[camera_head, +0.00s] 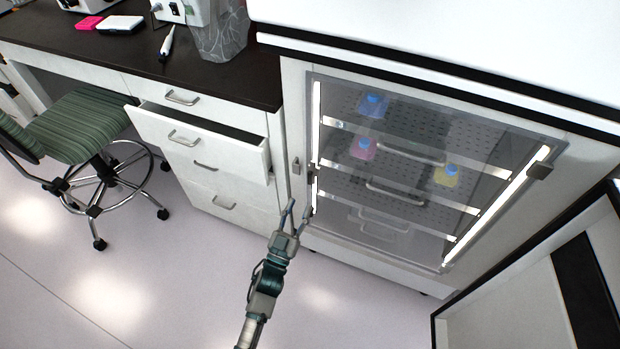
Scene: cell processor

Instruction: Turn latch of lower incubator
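The lower incubator has a clear glass door (345,200) with lit strips down both sides. A small light latch-like piece (296,166) sits on the frame left of the door, beside a dark fitting (313,169) on the door's left edge. Another dark fitting (541,171) is on the right edge; I cannot tell surely which piece is the latch. My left gripper (298,211) is open and empty, its fingers pointing up near the door's lower left corner, below the latch-like piece and apart from it. My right gripper is not in view.
Inside the incubator are blue (373,105), pink (362,148) and yellow-capped (446,174) flasks on perforated shelves. A drawer (200,140) stands pulled out to the left. A green stool (85,125) stands further left. The floor (180,270) is clear.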

